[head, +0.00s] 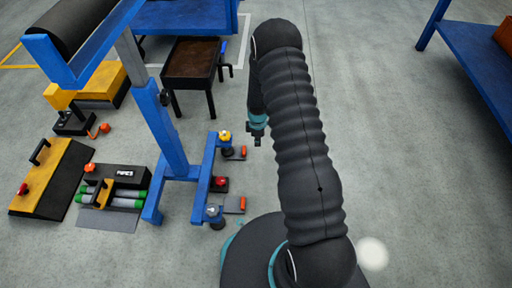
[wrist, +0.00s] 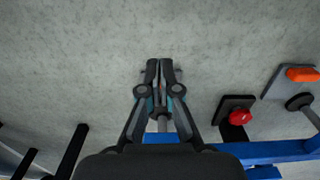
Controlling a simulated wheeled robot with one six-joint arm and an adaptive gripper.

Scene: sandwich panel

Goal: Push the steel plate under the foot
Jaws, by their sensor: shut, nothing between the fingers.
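Two grey steel plates with orange grips lie by the blue stand: one at the near foot (head: 214,212), where the near plate (head: 233,204) also shows in the wrist view (wrist: 279,82), and a far plate (head: 233,154) beside the yellow-topped far foot (head: 226,141). Between them is a black plate with a red knob (head: 219,183), also in the wrist view (wrist: 238,115). My gripper (head: 257,141) is shut and empty, pointing down just right of the far foot. In the wrist view my fingers (wrist: 160,65) hide most of that foot and its plate.
The blue stand (head: 168,130) with its black roller rises at left. A yellow-black ramp (head: 52,177), a case with green cylinders (head: 112,190) and a dark tray table (head: 193,65) stand around it. Bare floor (head: 400,150) lies to the right.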

